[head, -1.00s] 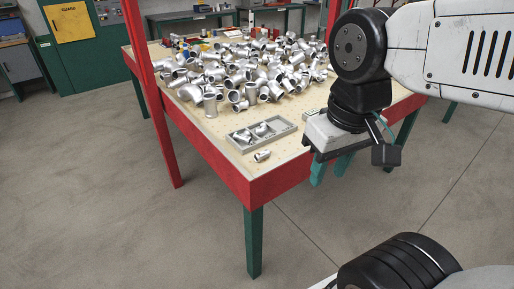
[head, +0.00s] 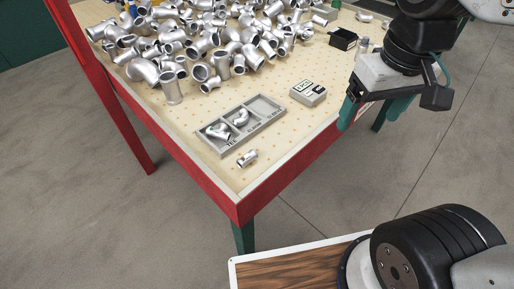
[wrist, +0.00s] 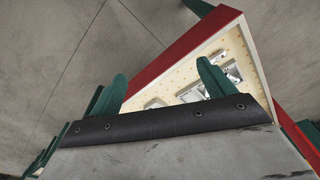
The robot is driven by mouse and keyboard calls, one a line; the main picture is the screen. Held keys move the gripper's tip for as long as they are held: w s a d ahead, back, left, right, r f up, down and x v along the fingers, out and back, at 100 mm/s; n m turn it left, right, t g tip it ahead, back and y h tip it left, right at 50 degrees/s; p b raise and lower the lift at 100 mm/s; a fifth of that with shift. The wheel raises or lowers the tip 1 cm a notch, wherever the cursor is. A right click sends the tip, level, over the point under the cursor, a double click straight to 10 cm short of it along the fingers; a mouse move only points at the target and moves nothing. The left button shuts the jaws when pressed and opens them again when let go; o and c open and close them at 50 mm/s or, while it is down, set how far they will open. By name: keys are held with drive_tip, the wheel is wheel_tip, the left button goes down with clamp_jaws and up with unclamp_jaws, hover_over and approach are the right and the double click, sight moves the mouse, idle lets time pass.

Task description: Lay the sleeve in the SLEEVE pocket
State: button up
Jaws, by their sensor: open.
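A short silver piece (head: 247,158), which looks like the sleeve, lies on the table just in front of the grey tray (head: 226,153). The tray has three pockets in a row. A tee-like fitting (head: 217,131) lies in the left pocket and a bent elbow (head: 241,118) in the middle one. The right pocket (head: 265,106) is empty; its lettering is too small to read. My gripper (head: 371,112) has teal fingers, apart and empty, beyond the table's right edge. In the wrist view my gripper (wrist: 162,66) shows both fingers, with the tray (wrist: 190,94) partly hidden behind one.
A heap of silver pipe fittings (head: 205,45) covers the back of the table. A small grey box with a display (head: 308,92) stands right of the tray, and an open black bin (head: 343,39) farther back. A red post (head: 100,85) rises at the left.

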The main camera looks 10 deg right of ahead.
drive_tip(key=w+a+f+n, duration=0.2)
drive_tip(key=w+a+f, duration=0.35)
drive_tip(key=w, duration=0.35)
drive_tip(key=n+g, duration=0.1)
drive_tip(key=n, duration=0.3)
hover_over(247, 155)
wheel_tip(247, 155, down, 14)
drive_tip(key=shift+f, duration=0.2)
wheel_tip(247, 155, down, 8)
drive_tip(key=shift+s+f, duration=0.1)
drive_tip(key=c, duration=1.3)
drive_tip(key=shift+r, duration=0.25)
